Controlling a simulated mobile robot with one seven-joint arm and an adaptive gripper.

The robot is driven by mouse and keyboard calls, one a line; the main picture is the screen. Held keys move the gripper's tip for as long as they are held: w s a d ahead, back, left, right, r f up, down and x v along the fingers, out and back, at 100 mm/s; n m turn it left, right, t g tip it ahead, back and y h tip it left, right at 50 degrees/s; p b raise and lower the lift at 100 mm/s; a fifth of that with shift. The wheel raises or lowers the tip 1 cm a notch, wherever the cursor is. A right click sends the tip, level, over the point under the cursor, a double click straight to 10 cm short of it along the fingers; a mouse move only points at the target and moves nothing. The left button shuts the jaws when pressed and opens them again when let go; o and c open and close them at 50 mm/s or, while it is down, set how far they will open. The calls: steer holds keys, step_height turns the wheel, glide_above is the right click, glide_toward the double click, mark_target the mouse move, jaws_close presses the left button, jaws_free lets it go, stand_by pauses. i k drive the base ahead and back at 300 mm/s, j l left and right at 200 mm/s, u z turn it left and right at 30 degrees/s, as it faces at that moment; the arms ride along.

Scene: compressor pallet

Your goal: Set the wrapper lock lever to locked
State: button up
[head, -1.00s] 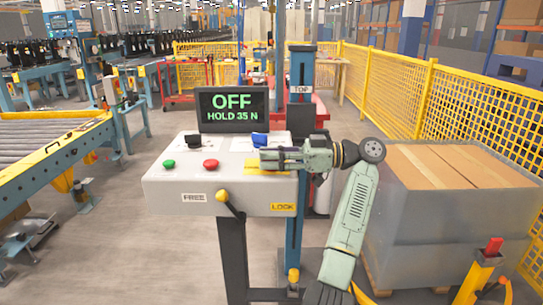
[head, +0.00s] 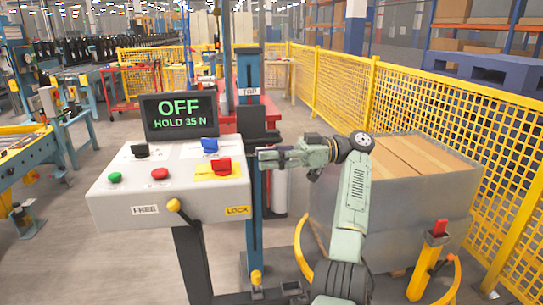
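The lever (head: 182,213) with a yellow knob is on the front face of the grey control box (head: 115,198). It leans up and to the left, its knob on the side of the FREE label (head: 145,210). The yellow LOCK label (head: 237,211) is to its right. My gripper (head: 262,159) is beside the box's upper right edge, pointing left, above and to the right of the lever and apart from it. Its fingers are too small and edge-on to tell whether they are open. I see nothing held.
The box top carries a red switch on a yellow plate (head: 216,170), blue and black switches, and green and red buttons. A screen (head: 180,117) reads OFF, HOLD 35 N. A wrapped pallet load (head: 400,210) and yellow fence (head: 420,110) stand right. A blue mast (head: 250,150) stands behind.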

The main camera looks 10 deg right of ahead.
mark_target(173, 205)
steer(key=k+l, duration=0.45)
steer(key=l, duration=0.3)
steer(key=k+l, duration=0.25)
steer(key=l, duration=0.1)
